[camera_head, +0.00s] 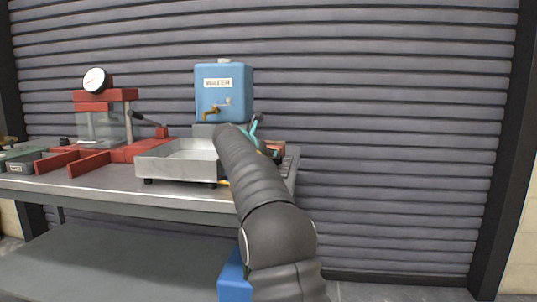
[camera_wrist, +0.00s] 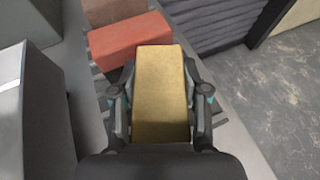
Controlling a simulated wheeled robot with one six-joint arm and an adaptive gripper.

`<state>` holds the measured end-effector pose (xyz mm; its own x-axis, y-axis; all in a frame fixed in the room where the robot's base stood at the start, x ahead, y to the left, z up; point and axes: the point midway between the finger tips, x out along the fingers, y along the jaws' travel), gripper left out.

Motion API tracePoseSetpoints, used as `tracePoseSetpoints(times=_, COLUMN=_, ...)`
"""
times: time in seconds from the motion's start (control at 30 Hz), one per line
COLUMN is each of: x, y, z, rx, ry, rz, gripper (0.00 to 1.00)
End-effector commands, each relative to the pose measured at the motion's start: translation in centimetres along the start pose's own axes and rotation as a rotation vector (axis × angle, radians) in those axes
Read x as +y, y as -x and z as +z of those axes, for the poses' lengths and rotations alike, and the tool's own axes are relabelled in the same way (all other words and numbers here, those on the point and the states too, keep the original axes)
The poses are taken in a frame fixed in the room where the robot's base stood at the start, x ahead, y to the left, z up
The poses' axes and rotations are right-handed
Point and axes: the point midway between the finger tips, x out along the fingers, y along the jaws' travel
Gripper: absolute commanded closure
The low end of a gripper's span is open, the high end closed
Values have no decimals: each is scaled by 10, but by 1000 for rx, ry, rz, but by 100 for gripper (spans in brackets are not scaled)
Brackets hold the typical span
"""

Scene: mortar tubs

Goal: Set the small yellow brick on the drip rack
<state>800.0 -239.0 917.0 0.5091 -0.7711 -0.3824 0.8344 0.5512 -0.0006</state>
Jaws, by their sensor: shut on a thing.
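The small yellow brick (camera_wrist: 160,95) fills the space between the two fingers of my gripper (camera_wrist: 162,98) in the wrist view. My gripper is shut on its sides. A dark slatted rack (camera_wrist: 232,140), which looks like the drip rack, shows below and beside the brick in the wrist view. Its edge also shows at the table's right end in the head view (camera_head: 291,163). My arm hides most of it there. I cannot tell whether the brick touches the rack.
Red bricks (camera_wrist: 128,41) lie just beyond the yellow brick. A blue water tank (camera_head: 224,88) stands at the back. A metal tray (camera_head: 178,170) and a red press with a gauge (camera_head: 105,97) stand to the left on the table (camera_head: 110,185). Open floor (camera_wrist: 285,90) lies to the right.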

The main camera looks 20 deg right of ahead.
Motion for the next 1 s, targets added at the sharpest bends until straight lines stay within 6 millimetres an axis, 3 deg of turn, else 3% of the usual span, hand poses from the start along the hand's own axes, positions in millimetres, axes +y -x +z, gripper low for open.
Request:
tracePoseSetpoints(times=0.33, x=0, y=-2, z=-4, rx=-2, ry=-1, rz=1, gripper=100)
tracePoseSetpoints(times=0.37, x=0, y=-2, z=-4, rx=-3, ry=-1, rz=1, gripper=52)
tracePoseSetpoints(times=0.47, x=0, y=-2, z=-4, rx=-2, ry=-1, rz=1, gripper=27)
tracePoseSetpoints(times=0.83, x=0, y=0, z=-6, rx=1, ry=0, rz=0, gripper=25)
tracePoseSetpoints(times=1.0, x=1, y=19, z=-5, rx=-1, ry=-1, rz=3, gripper=25)
